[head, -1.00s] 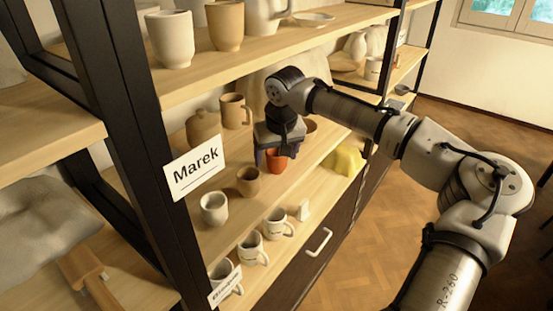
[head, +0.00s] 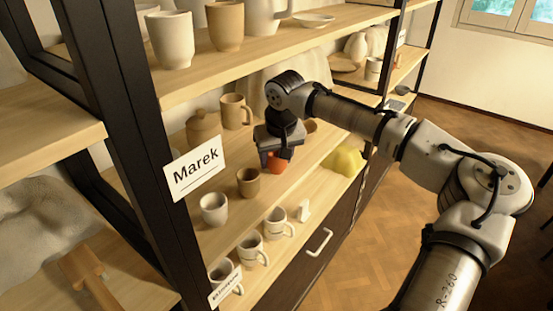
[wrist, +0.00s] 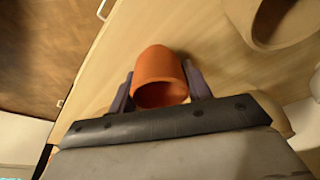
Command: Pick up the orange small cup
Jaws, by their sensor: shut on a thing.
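The orange small cup (head: 277,164) is between the fingers of my gripper (head: 275,157) at the middle shelf in the head view. In the wrist view the orange cup (wrist: 159,77) sits with one dark finger on each side, and my gripper (wrist: 160,85) is shut on it. The cup's upper part is hidden by the gripper in the head view. Whether its base touches the shelf is hard to tell.
A brown cup (head: 248,181) and a pale cup (head: 214,209) stand left of my gripper. A tan mug (head: 236,111) and a lidded jar (head: 203,127) stand behind. A yellow lump (head: 343,161) lies to the right.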

